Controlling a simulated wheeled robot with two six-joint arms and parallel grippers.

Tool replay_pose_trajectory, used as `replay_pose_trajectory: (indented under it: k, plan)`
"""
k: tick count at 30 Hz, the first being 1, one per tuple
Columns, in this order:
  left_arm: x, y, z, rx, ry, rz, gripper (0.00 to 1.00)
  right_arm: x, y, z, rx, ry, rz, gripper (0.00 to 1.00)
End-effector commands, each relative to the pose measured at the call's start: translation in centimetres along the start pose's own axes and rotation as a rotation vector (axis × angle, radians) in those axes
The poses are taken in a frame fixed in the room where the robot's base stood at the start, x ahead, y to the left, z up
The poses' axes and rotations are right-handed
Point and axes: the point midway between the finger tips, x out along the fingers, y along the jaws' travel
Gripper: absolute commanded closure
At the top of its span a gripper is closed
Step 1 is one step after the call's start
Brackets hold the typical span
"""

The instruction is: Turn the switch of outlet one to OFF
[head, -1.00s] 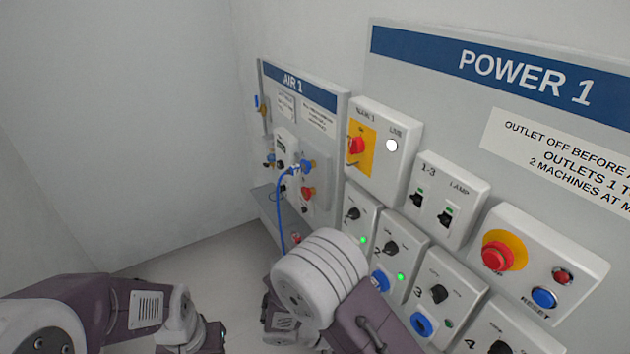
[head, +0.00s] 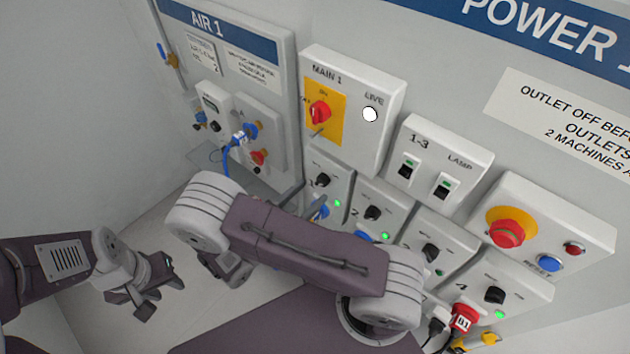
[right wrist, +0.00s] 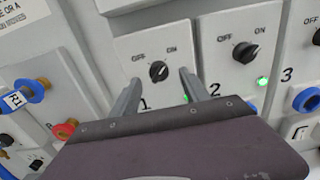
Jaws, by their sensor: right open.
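Outlet one is a pale box with a black rotary switch (right wrist: 158,71) marked OFF at left and ON at right. Its knob appears turned toward ON. In the head view the switch (head: 323,180) sits at the left end of the outlet row, with a lit green lamp (head: 337,203) below it. My right gripper (right wrist: 158,84) is open, its fingertips on either side of the switch and seemingly just short of it. In the head view my arm mostly hides this gripper. My left gripper (head: 160,288) hangs low at the left, away from the panels; its opening is unclear.
Outlet two's switch (right wrist: 245,52) is close to the right finger. Above are the MAIN 1 box with a red switch (head: 320,112) and the 1-3 and LAMP switches. A red emergency button (head: 506,233) is at right. The AIR 1 panel (head: 232,75) with a blue hose is at left.

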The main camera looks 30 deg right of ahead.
Motion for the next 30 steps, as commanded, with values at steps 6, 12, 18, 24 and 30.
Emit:
replay_pose_trajectory:
  k: [6, 12, 18, 24, 30]
  plan:
    - [-1.2, 0.0, -0.2, 0.000, 0.000, 0.000, 0.64, 3.0, -0.1, 0.2, -0.001, 0.000, -0.002, 0.46]
    - [-1.2, 0.0, -0.1, 0.000, 0.000, 0.000, 0.64, 3.5, 0.0, -0.1, 0.000, 0.001, 0.000, 0.46]
    - [-1.2, 0.0, -0.1, 0.000, 0.000, 0.000, 0.64, 3.4, 0.0, -0.1, 0.000, 0.001, -0.001, 0.74]
    - [-1.2, 0.0, -0.1, 0.000, 0.000, 0.000, 0.64, 3.4, 0.0, -0.1, 0.000, 0.002, 0.000, 1.00]
    - [-1.4, 0.0, -0.2, 0.000, 0.000, 0.000, 0.64, 3.4, 0.0, 0.0, -0.032, 0.002, -0.001, 1.00]
